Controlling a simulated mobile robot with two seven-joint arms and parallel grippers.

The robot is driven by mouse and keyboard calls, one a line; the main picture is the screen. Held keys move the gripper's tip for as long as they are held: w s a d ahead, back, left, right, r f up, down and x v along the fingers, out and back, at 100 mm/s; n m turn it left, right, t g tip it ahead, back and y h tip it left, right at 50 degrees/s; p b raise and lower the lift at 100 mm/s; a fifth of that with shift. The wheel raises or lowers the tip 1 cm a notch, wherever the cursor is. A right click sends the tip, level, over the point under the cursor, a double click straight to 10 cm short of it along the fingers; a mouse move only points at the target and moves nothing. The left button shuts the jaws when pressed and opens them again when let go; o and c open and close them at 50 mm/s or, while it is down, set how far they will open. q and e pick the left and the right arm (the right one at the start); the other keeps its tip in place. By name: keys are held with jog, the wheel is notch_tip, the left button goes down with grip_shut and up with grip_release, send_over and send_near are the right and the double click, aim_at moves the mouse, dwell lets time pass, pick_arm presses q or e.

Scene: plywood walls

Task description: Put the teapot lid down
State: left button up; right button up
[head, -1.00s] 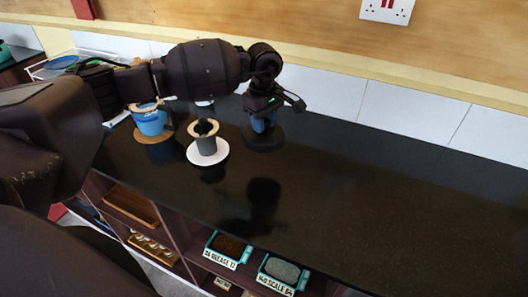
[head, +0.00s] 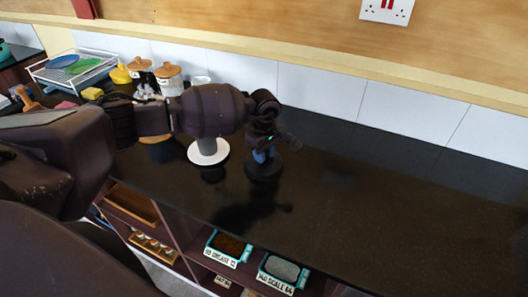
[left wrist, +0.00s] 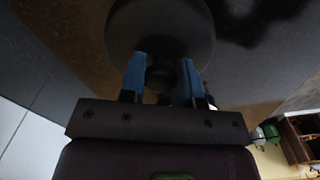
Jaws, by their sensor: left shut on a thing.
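The teapot lid is a dark round disc (head: 264,171) with a small knob, right of the white saucer in the head view. My left gripper (head: 263,155) has blue fingers and points down over it. In the left wrist view the fingers (left wrist: 161,78) are closed on the knob, and the lid's disc (left wrist: 160,25) lies beyond them. The lid is over the black countertop (head: 380,200); I cannot tell whether it touches it. My right gripper is not in view.
A white saucer (head: 208,159) with a grey cup (head: 207,146), partly behind my arm, stands left of the lid. Wooden-lidded jars (head: 169,80) and a dish rack (head: 72,67) stand at the back left. The countertop to the right is clear.

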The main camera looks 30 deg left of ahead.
pick_arm(q)
jog(key=shift+f, duration=0.15)
jog(key=o, duration=0.9)
